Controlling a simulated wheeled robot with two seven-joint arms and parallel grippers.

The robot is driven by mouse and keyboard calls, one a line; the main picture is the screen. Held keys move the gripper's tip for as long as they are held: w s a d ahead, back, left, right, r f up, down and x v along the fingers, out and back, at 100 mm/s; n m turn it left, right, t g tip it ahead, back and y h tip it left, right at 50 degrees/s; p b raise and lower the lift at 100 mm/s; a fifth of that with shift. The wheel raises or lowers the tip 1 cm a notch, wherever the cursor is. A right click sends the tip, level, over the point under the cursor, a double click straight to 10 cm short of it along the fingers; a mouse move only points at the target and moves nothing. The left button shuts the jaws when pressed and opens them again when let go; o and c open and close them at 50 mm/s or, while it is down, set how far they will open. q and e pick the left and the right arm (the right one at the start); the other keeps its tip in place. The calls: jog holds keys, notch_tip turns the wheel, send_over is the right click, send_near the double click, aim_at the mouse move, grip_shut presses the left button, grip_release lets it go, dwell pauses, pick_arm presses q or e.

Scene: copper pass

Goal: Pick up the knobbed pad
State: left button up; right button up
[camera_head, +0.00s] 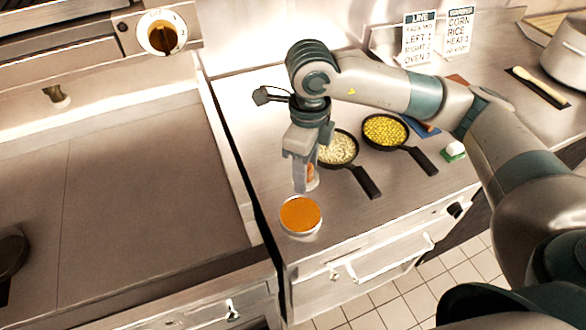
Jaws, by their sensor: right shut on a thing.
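My right gripper (301,187) points down over the near left part of the steel counter. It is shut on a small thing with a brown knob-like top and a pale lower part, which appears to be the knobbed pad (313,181). The fingers hide much of it, and I cannot tell whether it touches the counter. My left gripper is not in view.
A round dish with an orange top (300,214) sits just in front of the gripper. Two black pans, one with pale food (339,148) and one with yellow corn (385,131), stand to the right. A flat griddle (140,170) lies left.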

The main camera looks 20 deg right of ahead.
jog(key=shift+s+d+r, duration=0.15)
jog(key=shift+s+r, duration=0.15)
jog(key=shift+s, duration=0.2)
jog(key=shift+s+d+r, duration=0.15)
jog(key=shift+s+r, duration=0.15)
jog(key=shift+s, duration=0.15)
jog(key=o, duration=0.4)
jog(key=c, duration=0.3)
